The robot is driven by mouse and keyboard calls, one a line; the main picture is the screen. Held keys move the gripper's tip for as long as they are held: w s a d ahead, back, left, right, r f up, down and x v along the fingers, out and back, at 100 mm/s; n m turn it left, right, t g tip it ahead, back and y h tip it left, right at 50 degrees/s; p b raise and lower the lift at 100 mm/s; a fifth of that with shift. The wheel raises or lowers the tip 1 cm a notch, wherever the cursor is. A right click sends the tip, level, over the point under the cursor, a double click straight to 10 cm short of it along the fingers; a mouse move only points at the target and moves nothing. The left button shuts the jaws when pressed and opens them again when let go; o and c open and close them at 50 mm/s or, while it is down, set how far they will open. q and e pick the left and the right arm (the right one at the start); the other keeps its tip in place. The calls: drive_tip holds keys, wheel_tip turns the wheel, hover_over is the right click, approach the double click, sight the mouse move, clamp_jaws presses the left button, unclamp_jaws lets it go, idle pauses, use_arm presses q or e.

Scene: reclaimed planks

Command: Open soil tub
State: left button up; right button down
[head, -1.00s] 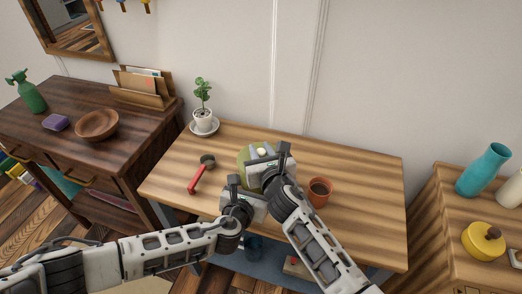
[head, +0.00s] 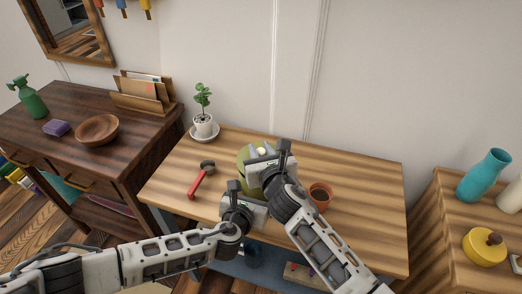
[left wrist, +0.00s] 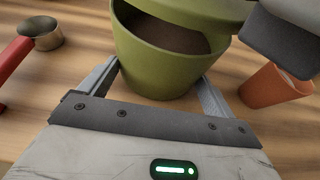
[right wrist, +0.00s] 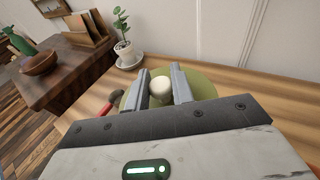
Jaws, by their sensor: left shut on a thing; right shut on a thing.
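The soil tub (left wrist: 150,65) is olive green and stands on the light plank table. My left gripper (left wrist: 165,80) is shut on the tub's wall, one finger on each side. The tub's green lid (right wrist: 203,85) has a round white knob (right wrist: 160,88). My right gripper (right wrist: 160,80) is shut on this knob. In the left wrist view the lid is apart from part of the rim, and brown soil (left wrist: 170,32) shows under it. In the head view my right gripper (head: 268,165) and left gripper (head: 237,196) hide most of the tub.
A red-handled scoop (head: 198,182) lies left of the tub. A terracotta pot (head: 320,195) stands close on the right. A potted plant (head: 204,118) on a saucer stands at the back left. The table's right side (head: 370,200) is clear.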

sight(261, 150)
drive_tip(key=shift+r, duration=2)
use_arm(q)
drive_tip(key=o, duration=1.1)
